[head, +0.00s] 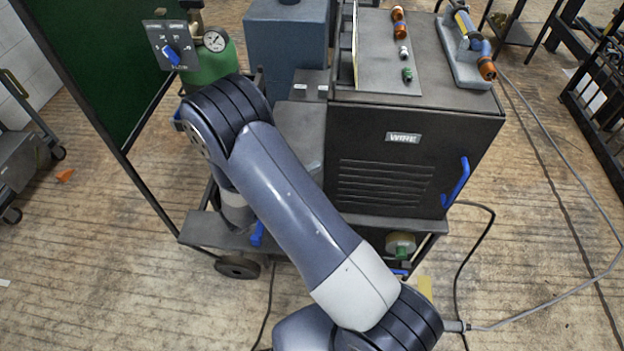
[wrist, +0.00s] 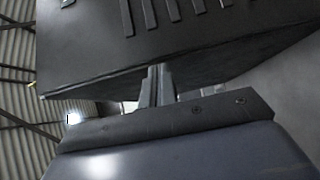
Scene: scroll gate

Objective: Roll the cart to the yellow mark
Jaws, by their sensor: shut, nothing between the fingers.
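The cart (head: 207,231) stands in the middle of the head view, with a dark cabinet marked WIRE (head: 385,185), a green gas cylinder (head: 212,62) and a wheel (head: 237,266) at its lower left. A yellow patch (head: 425,285) shows low beside the cart, partly behind my arm; it looks like the yellow mark, though I cannot tell for sure. My gripper is hidden in the head view. In the wrist view my gripper (wrist: 158,84) is shut and empty, its fingers by the lower edge of the slotted dark cabinet (wrist: 200,35). I cannot tell whether they touch it.
A blue handle (head: 456,182) is on the cabinet's right side. A torch (head: 468,45) lies on top, and its grey cable (head: 563,195) runs over the floor at right. A green screen (head: 95,55) stands at left. Dark racks (head: 598,95) stand at far right.

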